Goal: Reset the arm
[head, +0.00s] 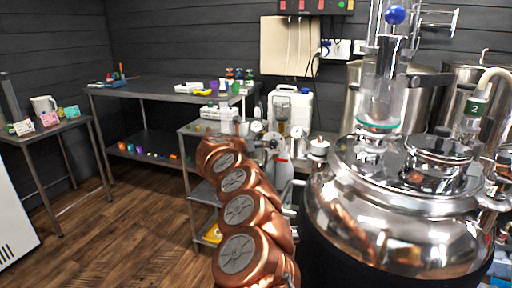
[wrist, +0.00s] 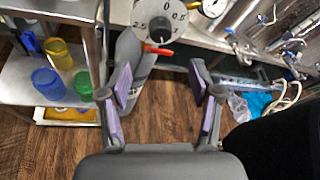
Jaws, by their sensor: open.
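My gripper (wrist: 164,95) shows in the wrist view with its two fingers and purple pads wide apart and nothing between them. It points down over the wooden floor. In the head view my copper-coloured arm rises from the bottom middle toward the side bench, and the gripper end is mostly hidden behind the arm. A grey cylinder with a numbered dial (wrist: 159,22) stands just beyond the fingers in the wrist view.
A shiny steel kettle (head: 400,225) stands close on the right. A metal shelf (wrist: 22,80) holds yellow, blue and green cups. A dark bench (head: 155,92) and a small side table (head: 45,135) stand behind left. Wooden floor (head: 120,235) is clear at left.

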